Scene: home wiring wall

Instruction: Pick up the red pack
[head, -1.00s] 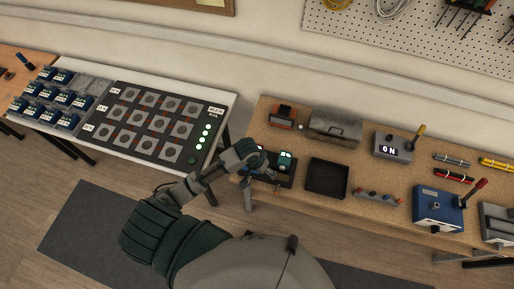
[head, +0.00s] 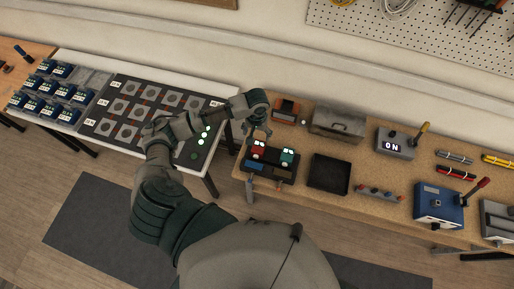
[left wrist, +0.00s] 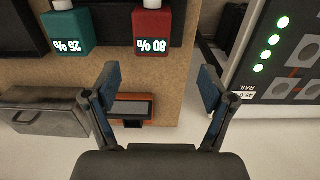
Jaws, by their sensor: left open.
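The red pack (head: 258,147) stands in a black dock (head: 268,173) at the left end of the wooden bench, beside a teal pack (head: 288,156). In the left wrist view the red pack (left wrist: 151,28) is at the top middle, with an upside-down "80 %" display. The teal pack (left wrist: 69,30) is left of it and reads "25 %". My left gripper (head: 259,133) is open and empty, at the far side of the red pack in the head view. In the left wrist view its spread fingers (left wrist: 158,82) are below the pack, apart from it. My right gripper is not in view.
An orange-and-black device (head: 286,109) and a grey toolbox (head: 337,122) stand behind the dock. An empty black tray (head: 329,173) is to its right. A white table (head: 228,104) with a panel of green lights is left, across a gap.

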